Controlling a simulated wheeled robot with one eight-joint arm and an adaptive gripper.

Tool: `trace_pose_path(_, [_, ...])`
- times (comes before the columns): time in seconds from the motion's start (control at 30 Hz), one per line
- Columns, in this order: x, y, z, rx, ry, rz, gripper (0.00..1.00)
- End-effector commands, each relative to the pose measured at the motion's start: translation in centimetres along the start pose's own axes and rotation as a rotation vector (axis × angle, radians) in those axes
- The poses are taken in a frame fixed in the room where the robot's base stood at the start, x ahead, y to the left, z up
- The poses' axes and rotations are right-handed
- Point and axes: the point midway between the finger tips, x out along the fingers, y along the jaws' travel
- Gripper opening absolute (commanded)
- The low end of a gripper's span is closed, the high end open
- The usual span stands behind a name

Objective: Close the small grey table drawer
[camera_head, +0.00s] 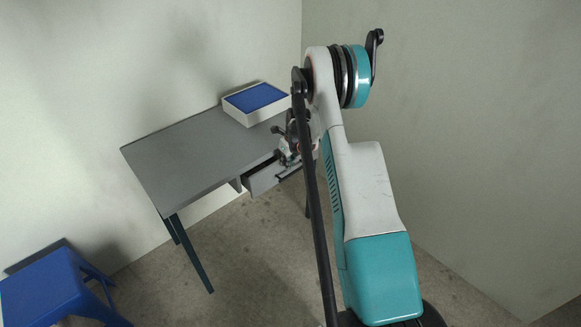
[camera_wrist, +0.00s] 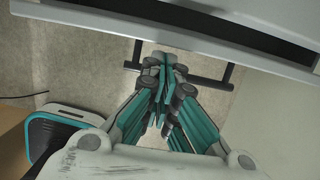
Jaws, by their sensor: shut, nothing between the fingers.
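The grey table (camera_head: 185,155) stands against the wall in the head view. Its small grey drawer (camera_head: 262,180) sticks out from under the front edge, partly open. In the wrist view the pale drawer front (camera_wrist: 190,42) runs across the top, with a dark gap behind its upper edge at the right. A dark bar handle (camera_wrist: 212,82) stands off that front. My gripper (camera_wrist: 168,62) is shut and empty, with its fingertips at the handle, overlapping it in view. Whether they touch it I cannot tell. In the head view my gripper (camera_head: 284,157) is at the drawer, partly hidden by my arm.
A white box with a blue inside (camera_head: 245,118) sits on the tabletop's back right. A blue stool (camera_head: 45,285) stands at the lower left, apart from the table. Walls close off the back and right. The floor in front of the table is clear.

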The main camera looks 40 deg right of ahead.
Motion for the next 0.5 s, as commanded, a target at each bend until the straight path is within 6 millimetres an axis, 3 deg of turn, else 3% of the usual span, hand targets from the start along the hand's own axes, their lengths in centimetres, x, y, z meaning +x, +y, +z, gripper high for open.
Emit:
trace_pose_path(0.33, [0.0,0.0,0.2,0.0,0.0,0.0,0.0])
trace_pose_path(0.5, [0.5,0.1,1.9,-0.001,0.0,0.0,0.0])
